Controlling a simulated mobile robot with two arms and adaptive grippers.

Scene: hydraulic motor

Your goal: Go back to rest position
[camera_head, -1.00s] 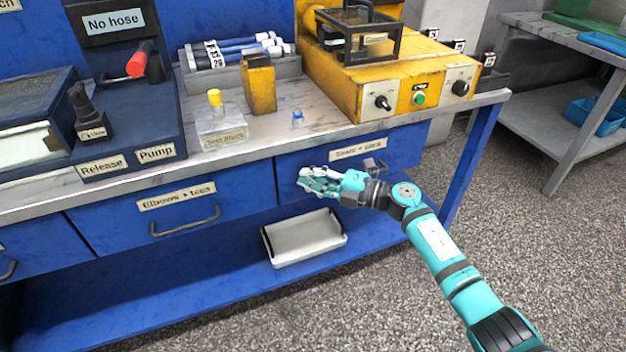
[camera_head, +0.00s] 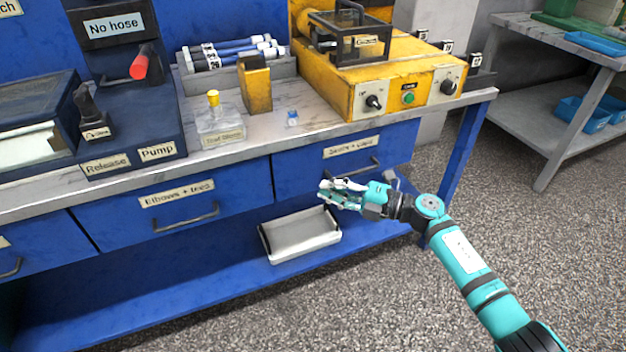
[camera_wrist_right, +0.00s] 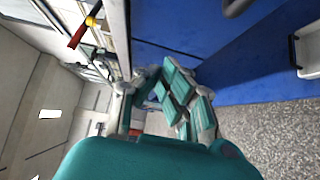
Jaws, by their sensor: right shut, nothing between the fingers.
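My right gripper (camera_head: 340,194) is teal and grey and shows in the head view in front of the right-hand blue drawer (camera_head: 310,172), below the bench top. It is shut and holds nothing. It partly covers the view of that drawer's lower edge, and the drawer's handle (camera_head: 362,168) shows just above it. In the right wrist view the gripper's fingers (camera_wrist_right: 165,95) are close together near the middle. My left gripper is not in view.
The bench top (camera_head: 330,126) carries a yellow control box (camera_head: 350,75), a clear bottle with a yellow cap (camera_head: 218,125) and a small blue piece (camera_head: 292,118). A white tray (camera_head: 300,240) lies on the lower shelf. Open floor (camera_head: 400,300) is at the right.

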